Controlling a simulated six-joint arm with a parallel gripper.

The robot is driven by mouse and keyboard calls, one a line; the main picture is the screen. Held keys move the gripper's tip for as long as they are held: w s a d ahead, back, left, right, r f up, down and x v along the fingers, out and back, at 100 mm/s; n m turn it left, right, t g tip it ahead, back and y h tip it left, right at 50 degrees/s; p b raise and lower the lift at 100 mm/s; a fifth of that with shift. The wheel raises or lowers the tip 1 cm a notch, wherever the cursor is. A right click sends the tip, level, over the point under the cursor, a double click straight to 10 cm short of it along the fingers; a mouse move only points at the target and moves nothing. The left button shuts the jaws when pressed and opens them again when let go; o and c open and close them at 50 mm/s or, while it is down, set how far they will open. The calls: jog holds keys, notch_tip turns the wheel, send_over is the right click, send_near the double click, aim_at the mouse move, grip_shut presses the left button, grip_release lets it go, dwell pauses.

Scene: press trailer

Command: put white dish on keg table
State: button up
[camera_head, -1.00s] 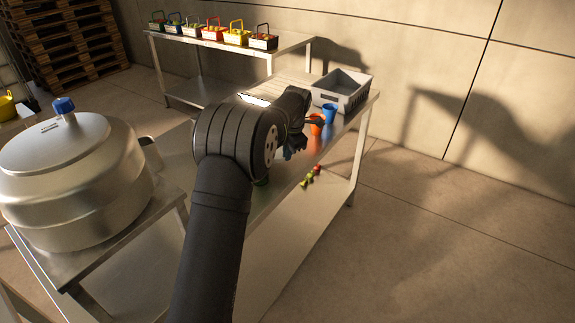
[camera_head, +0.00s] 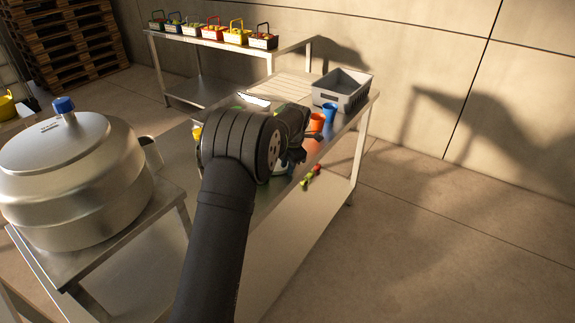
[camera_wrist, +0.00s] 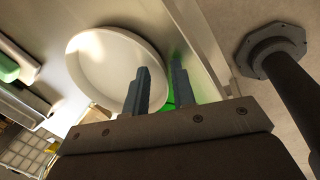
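The white dish (camera_wrist: 105,62) shows in the wrist view as a round, shallow dish on the steel work table. My gripper (camera_wrist: 160,67) is at its rim, with one finger overlapping the dish in the picture and the other just outside the rim. The fingers are apart, and I cannot tell whether they touch the dish. In the head view my arm hides most of the dish. The keg table (camera_head: 62,268) stands at the left and carries a large metal keg (camera_head: 70,185) with a blue cap.
On the work table are a grey crate (camera_head: 343,88), a blue cup (camera_head: 329,113) and an orange cup (camera_head: 316,123). A red and green item (camera_head: 310,177) lies near the table's right edge. Several coloured baskets (camera_head: 213,31) stand on the back table. The keg fills most of its tabletop.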

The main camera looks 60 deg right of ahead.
jog(key=v, duration=1.2)
jog(key=x, duration=1.2)
jog(key=shift+w+v, duration=0.15)
jog(key=shift+v, duration=0.75)
jog(key=shift+w+v, duration=0.2)
jog(key=shift+v, duration=0.65)
jog(key=shift+d+r, duration=0.1)
jog(key=shift+d, duration=0.05)
